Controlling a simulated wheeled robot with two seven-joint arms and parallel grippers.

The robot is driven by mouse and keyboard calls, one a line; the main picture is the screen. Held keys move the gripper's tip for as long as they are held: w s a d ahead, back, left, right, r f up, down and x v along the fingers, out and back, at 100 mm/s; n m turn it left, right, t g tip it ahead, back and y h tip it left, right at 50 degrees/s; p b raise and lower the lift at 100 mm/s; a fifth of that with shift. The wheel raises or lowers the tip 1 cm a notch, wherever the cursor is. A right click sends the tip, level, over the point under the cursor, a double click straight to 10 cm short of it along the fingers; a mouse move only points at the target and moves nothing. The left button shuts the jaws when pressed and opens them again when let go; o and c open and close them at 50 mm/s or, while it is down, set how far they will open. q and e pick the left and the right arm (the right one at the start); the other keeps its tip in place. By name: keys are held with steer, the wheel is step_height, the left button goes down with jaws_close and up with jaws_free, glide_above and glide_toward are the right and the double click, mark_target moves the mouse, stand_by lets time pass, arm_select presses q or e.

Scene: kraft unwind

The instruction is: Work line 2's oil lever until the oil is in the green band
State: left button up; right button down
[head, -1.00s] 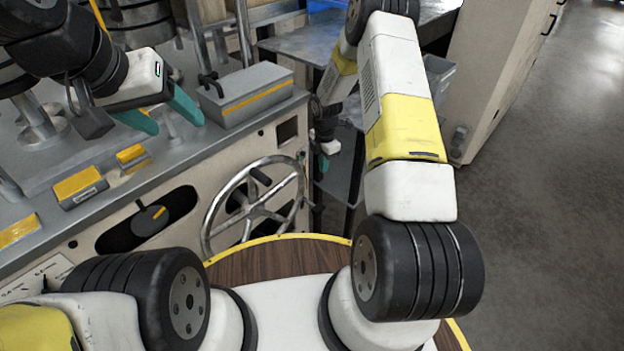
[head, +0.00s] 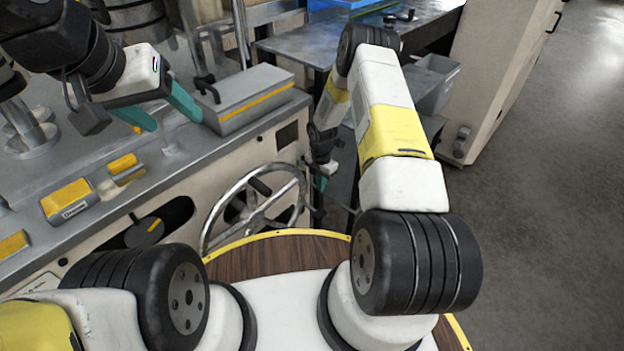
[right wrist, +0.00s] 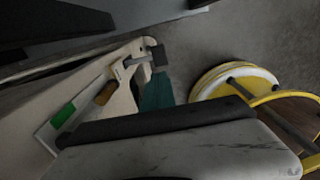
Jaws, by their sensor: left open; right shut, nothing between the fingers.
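In the right wrist view, a pale plate with a green patch (right wrist: 62,115) sits on the side of a cream machine panel. An amber-brown piece (right wrist: 105,93) is beside it. A metal arm with a dark square end (right wrist: 157,55) sticks out from the panel; I cannot tell whether it is the oil lever. A teal fingertip of my right gripper (right wrist: 158,92) shows just below that dark end; contact is unclear. In the head view my right gripper (head: 322,175) is small, shut and low beside the machine's corner. My left gripper (head: 165,110) is open and empty above the machine top.
A spoked handwheel (head: 254,212) is on the machine's front. A grey box with a yellow stripe (head: 256,98) stands on its top, near my left gripper. A grey table (head: 295,47) is behind. Open floor (head: 560,200) lies to the right.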

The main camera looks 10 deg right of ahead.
mark_target(322, 215)
step_height(322, 215, down, 14)
stand_by(0.7)
stand_by(0.4)
steer(key=shift+s+d+f+t+y, duration=0.1)
steer(key=shift+s+f+t+y, duration=0.1)
steer(key=shift+f, duration=0.15)
steer(key=shift+s+d+f+t+y, duration=0.1)
steer(key=shift+f+t, duration=0.1)
steer(key=shift+f, duration=0.15)
step_height(322, 215, down, 4)
steer(key=shift+f, duration=0.15)
steer(key=shift+w+a+f, duration=0.1)
steer(key=shift+a+f, duration=0.05)
steer(key=shift+f, duration=1.2)
